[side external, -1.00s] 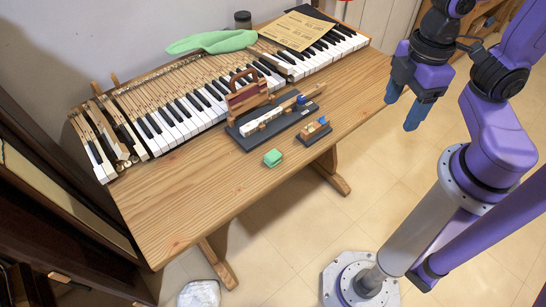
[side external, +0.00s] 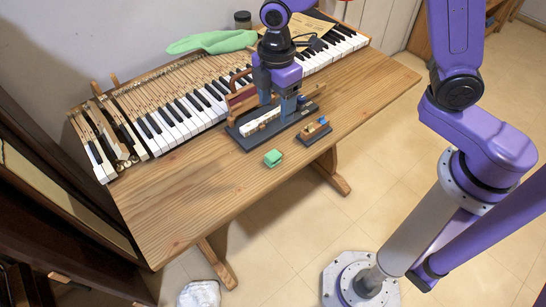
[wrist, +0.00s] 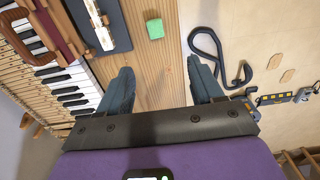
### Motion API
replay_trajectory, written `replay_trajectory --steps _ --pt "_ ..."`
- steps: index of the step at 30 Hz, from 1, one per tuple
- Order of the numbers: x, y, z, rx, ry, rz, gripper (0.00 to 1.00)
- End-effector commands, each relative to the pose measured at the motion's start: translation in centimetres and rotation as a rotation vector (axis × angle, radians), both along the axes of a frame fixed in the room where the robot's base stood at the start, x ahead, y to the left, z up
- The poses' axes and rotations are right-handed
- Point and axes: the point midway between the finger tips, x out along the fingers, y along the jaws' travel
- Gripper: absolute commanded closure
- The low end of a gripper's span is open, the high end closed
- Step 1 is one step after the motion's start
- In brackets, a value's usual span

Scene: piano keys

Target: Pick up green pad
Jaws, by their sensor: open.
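The green pad (side external: 273,158), a small mint-green block, lies on the bare wooden table near its front edge. It also shows in the wrist view (wrist: 155,28), at the upper middle, beyond my fingertips and between their lines. My gripper (side external: 277,108) is open, pointing down over the dark tray, behind the pad in the side view. In the wrist view my gripper (wrist: 160,68) has its two blue-grey fingers spread apart with nothing between them.
A dark tray (side external: 244,143) holding a white key piece stands beside the pad, with a small dark block (side external: 314,132) to the right. A keyboard (side external: 190,112) runs along the back. A green cloth (side external: 212,42) lies on it. The table's front left (side external: 190,205) is clear.

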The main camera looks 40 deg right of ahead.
Motion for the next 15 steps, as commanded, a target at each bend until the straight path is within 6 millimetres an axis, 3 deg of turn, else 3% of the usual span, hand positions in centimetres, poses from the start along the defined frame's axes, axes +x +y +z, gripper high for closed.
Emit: replay_trajectory --steps 8,15 --pt "1.2 0.5 -1.6 -0.003 0.003 0.031 0.34" --pt "1.1 0.4 -5.6 -0.005 0.007 0.03 0.34"
